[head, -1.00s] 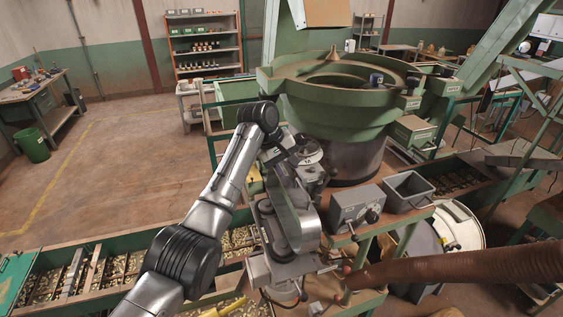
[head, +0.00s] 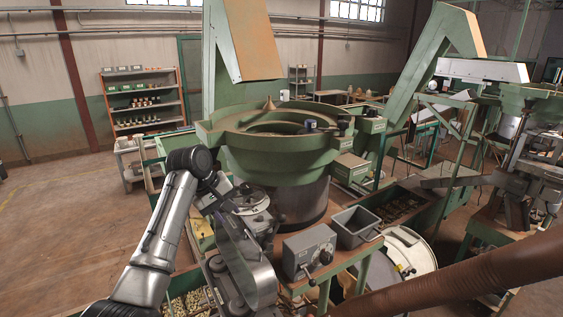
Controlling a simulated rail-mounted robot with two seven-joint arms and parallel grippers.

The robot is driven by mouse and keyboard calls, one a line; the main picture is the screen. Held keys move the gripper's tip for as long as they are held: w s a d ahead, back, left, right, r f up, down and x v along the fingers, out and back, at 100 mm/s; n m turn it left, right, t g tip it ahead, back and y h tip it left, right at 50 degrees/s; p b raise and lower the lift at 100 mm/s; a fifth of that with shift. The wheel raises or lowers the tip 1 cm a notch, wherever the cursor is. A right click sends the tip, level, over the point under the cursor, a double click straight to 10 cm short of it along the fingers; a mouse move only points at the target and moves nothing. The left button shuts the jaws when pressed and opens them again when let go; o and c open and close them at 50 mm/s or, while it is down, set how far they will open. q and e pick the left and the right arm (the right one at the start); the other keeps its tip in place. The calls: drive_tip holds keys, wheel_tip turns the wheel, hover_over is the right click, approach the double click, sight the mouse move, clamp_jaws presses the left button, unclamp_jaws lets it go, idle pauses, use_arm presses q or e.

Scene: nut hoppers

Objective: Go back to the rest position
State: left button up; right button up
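My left arm comes in from the lower left, and its dark wrist bends over in front of the green bowl hopper (head: 275,160). My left gripper (head: 216,203) points down and to the right, beside the round metal mechanism (head: 247,200) at the bowl's near left side. Its fingertips are too small and dark against the machine to tell whether they are open or hold anything. A dark blue cup-like thing (head: 311,125) sits on the bowl's right rim. My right gripper is not in view.
A grey control box (head: 308,250) and an open grey bin (head: 356,227) stand on the bench right of the mechanism. A thick brown hose (head: 470,275) crosses the lower right. A shelf rack (head: 143,103) stands behind. The floor at left (head: 60,230) is clear.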

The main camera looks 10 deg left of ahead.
use_arm(q)
wheel_tip(320, 180, up, 16)
drive_tip(key=s+m+t+y, duration=0.1)
drive_tip(key=m+t+y, duration=0.1)
drive_tip(key=m+t, duration=0.5)
drive_tip(key=s+a+r+m+t, duration=0.1)
drive_tip(key=s+r+m+t, duration=0.1)
drive_tip(key=s+r+t, duration=0.4)
drive_tip(key=s+f+g+p, duration=0.1)
drive_tip(key=s+f+g, duration=0.1)
drive_tip(key=s+f, duration=0.95)
drive_tip(key=s+f+g+y+p, duration=0.15)
drive_tip(key=s+f, duration=0.55)
drive_tip(key=f, duration=1)
drive_tip(key=s+f+g, duration=0.3)
drive_tip(key=s+f, duration=0.6)
drive_tip(key=f, duration=0.5)
drive_tip(key=s+f+g, duration=0.5)
drive_tip(key=s+f, duration=0.7)
drive_tip(key=s, duration=0.5)
drive_tip(key=shift+s+a+f+g+p, duration=0.3)
drive_tip(key=shift+a+f+g+p, duration=0.05)
drive_tip(key=shift+a+p, duration=0.05)
